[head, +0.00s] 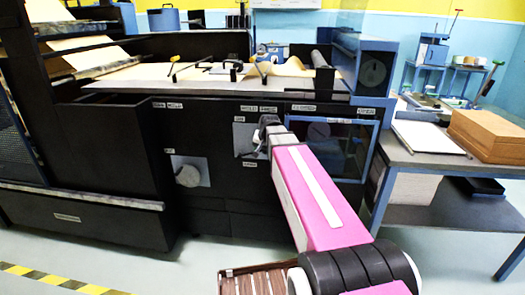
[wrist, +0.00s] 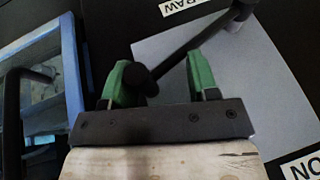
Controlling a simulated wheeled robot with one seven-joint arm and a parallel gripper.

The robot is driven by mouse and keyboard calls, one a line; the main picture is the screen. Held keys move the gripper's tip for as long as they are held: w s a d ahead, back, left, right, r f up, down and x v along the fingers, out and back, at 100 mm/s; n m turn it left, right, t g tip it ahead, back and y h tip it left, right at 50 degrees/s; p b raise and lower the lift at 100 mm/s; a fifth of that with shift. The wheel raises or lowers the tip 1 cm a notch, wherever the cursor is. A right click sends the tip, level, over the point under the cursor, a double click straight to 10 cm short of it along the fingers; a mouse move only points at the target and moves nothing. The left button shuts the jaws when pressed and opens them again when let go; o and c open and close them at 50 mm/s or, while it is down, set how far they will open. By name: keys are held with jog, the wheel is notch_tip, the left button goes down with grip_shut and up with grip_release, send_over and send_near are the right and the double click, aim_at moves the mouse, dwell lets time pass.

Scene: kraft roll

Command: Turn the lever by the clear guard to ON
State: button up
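The lever (wrist: 178,55) is a black rod with a round knob, mounted on a grey plate (wrist: 270,95) on the dark machine front. It slants from upper right to lower left in the wrist view. An ON label (wrist: 305,166) is at the plate's lower right corner. My gripper (wrist: 165,80) has green fingertips, spread apart, with the knob end between them close to the left finger; I cannot tell whether they touch. In the head view my gripper (head: 268,130) is in front of the plate (head: 243,140), and the lever is hidden. The clear guard (head: 338,145) is a blue-framed window right of it.
The guard's blue frame (wrist: 70,65) is close at the left in the wrist view. Another grey plate with a round dial (head: 188,175) is lower left. A worktop (head: 120,80) overhangs above. A side table (head: 430,155) with brown boards stands right.

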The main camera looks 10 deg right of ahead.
jog(key=shift+d+f, duration=0.1)
jog(key=shift+c, duration=1.3)
